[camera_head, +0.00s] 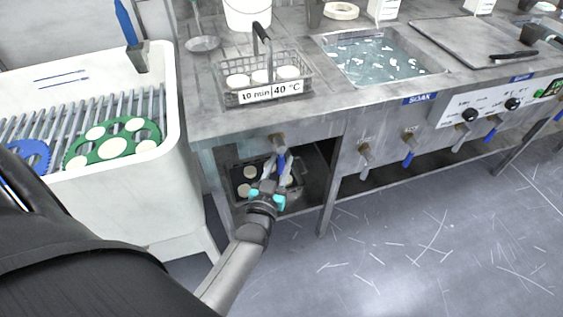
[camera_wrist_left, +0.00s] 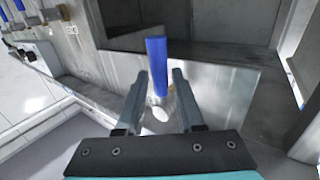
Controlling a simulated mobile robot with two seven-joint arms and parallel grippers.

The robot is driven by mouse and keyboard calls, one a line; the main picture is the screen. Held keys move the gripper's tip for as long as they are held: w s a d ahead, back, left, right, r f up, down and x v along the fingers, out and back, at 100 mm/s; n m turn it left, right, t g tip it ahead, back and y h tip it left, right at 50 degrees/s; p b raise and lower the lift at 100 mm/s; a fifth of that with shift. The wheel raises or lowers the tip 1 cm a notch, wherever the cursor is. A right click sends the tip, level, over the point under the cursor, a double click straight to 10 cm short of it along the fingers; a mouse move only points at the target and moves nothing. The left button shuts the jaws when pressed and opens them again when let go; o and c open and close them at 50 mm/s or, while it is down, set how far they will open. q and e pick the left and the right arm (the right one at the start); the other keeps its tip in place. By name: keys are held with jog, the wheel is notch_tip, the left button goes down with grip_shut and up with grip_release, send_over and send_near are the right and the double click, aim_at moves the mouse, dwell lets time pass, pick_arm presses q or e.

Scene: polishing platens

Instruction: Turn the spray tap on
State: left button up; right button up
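A tap with a blue lever (camera_head: 281,160) sits on the bench front below the wire basket. Its brass body (camera_head: 277,139) shows above the lever; I can read no label by it. My left gripper (camera_head: 271,172) is at this tap, reaching up from below. In the left wrist view the blue lever (camera_wrist_left: 157,65) stands between the two fingers of my left gripper (camera_wrist_left: 160,85), with a gap visible on each side. The lever's lower end and any contact are unclear. My right gripper is not in view.
More taps, one with a blue lever (camera_head: 408,157), line the bench front to the right. A white sink (camera_head: 165,120) with a green carrier (camera_head: 115,143) stands at left. The wire basket (camera_head: 265,77) and soak bath (camera_head: 370,57) are on top. The floor (camera_head: 420,250) is open.

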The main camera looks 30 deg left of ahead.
pick_arm(q)
jog(key=shift+w+a, duration=0.2)
jog(key=shift+w, duration=0.35)
grip_shut()
dwell(1.2)
